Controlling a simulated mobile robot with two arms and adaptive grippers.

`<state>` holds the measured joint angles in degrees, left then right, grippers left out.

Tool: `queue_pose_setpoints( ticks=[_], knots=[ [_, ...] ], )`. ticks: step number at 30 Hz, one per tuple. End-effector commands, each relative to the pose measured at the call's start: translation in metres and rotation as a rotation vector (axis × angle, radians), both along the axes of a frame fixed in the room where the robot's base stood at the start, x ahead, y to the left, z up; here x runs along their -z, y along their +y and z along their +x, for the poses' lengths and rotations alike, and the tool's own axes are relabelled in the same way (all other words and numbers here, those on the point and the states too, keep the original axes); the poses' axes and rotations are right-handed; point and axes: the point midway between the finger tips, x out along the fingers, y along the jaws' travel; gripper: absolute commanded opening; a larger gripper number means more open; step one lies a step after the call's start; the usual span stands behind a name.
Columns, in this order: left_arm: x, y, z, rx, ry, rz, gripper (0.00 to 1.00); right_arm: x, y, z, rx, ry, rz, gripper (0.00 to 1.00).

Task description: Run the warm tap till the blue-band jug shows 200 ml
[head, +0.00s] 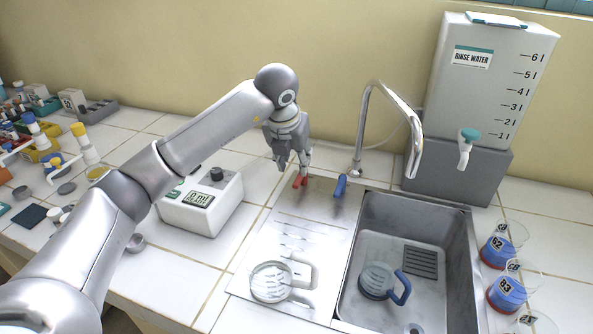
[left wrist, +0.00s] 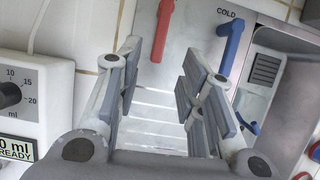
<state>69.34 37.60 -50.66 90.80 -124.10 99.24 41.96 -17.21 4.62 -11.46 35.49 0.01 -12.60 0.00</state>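The red tap lever (head: 300,181) and the blue tap lever (head: 340,186) sit at the back of the steel drainboard; the blue one is marked COLD in the left wrist view (left wrist: 232,38). The curved spout (head: 372,100) hangs over the sink. A jug with a blue handle (head: 378,281) stands in the sink; its water level cannot be read. A clear jug with a pale handle (head: 271,282) stands on the drainboard. My left gripper (head: 294,166) is open above the red lever, which shows between and beyond its fingers (left wrist: 162,50). My right gripper is out of view.
The sink (head: 462,240) has a dark drain grate. A rinse water tank (head: 490,85) stands behind it on a grey base. Labelled beakers of blue liquid (head: 500,250) line the right side. A dispenser box with a dial (head: 202,205) stands left of the drainboard, with racks and bottles farther left.

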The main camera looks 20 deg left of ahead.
Motion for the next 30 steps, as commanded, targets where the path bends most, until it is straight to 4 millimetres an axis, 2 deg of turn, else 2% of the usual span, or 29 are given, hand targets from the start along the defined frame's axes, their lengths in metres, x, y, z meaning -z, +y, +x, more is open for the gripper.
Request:
queue_pose_setpoints(
  ticks=[3,7,12,25,28,30],
  knots=[
    [-0.022,0.0,-0.009,0.001,-0.003,0.001,0.36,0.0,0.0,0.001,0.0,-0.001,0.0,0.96],
    [-0.037,-0.001,-0.015,0.0,-0.001,0.0,0.36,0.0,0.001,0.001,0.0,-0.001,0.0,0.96],
    [-0.044,-0.001,-0.019,0.0,0.001,0.001,0.36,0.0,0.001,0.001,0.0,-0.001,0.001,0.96],
    [-0.044,-0.001,-0.019,0.0,0.001,0.001,0.36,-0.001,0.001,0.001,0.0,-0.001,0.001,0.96],
    [-0.053,-0.001,-0.018,0.0,0.0,0.0,0.36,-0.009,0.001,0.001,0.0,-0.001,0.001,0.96],
    [-0.065,-0.001,-0.018,0.0,0.0,0.0,0.36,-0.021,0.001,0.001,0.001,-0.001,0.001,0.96]
  ],
)
